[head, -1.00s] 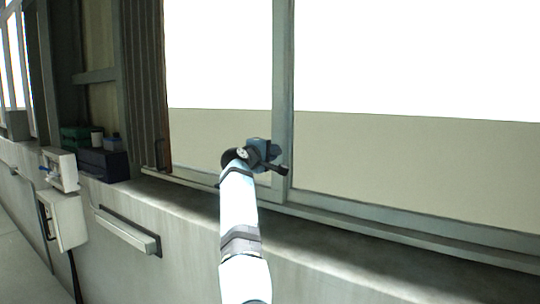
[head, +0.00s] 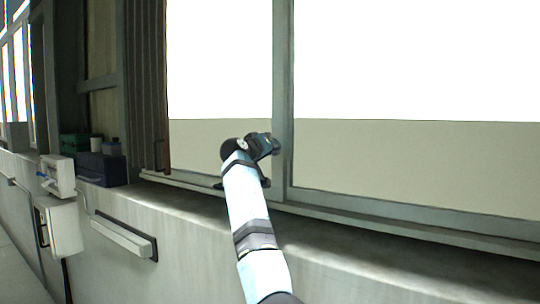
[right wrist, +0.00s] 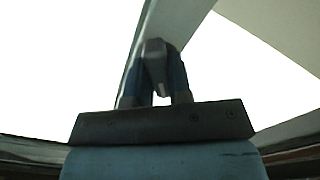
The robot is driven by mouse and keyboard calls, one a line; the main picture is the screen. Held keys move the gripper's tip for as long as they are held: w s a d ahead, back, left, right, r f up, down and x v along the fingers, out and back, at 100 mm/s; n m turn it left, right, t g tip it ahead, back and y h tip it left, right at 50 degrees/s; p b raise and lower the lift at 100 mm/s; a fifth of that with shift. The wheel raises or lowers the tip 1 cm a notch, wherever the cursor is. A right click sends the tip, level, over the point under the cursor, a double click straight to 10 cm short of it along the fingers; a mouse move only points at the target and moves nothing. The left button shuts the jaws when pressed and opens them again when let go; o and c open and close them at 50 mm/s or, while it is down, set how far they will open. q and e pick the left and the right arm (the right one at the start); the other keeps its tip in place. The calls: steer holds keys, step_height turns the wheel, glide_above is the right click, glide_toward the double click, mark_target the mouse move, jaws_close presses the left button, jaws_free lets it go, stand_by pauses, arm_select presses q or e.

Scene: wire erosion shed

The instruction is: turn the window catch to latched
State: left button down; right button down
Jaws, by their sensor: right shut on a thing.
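My right gripper (head: 268,144) is at the upright window frame bar (head: 283,100), at the end of my arm in the middle of the head view. In the right wrist view, my right gripper (right wrist: 155,78) has its two bluish fingers closed on the grey window catch (right wrist: 155,62), which shows between them. In the head view the gripper and wrist hide the catch, so I cannot tell its exact angle there. My left gripper is out of view.
A concrete sill (head: 330,238) runs under the window. A dark blue box (head: 103,168) and green boxes (head: 74,144) stand on it at the left. A white wall box (head: 60,226) and a long bar handle (head: 122,238) are on the wall below.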

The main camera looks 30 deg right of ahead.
steer(key=m+b, duration=0.1)
steer(key=m, duration=0.2)
steer(key=shift+m+b, duration=0.35)
steer(key=shift+m, duration=0.05)
steer(key=shift+m+b, duration=0.4)
steer(key=shift+m, duration=0.5)
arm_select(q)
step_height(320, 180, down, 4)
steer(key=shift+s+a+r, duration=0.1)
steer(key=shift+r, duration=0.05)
arm_select(e)
steer(key=shift+m, duration=0.6)
steer(key=c, duration=1)
jaws_free()
steer(key=shift+d, duration=0.1)
steer(key=shift+c, duration=0.2)
arm_select(q)
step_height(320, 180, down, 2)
steer(key=b, duration=0.3)
arm_select(e)
steer(key=v, duration=1.4)
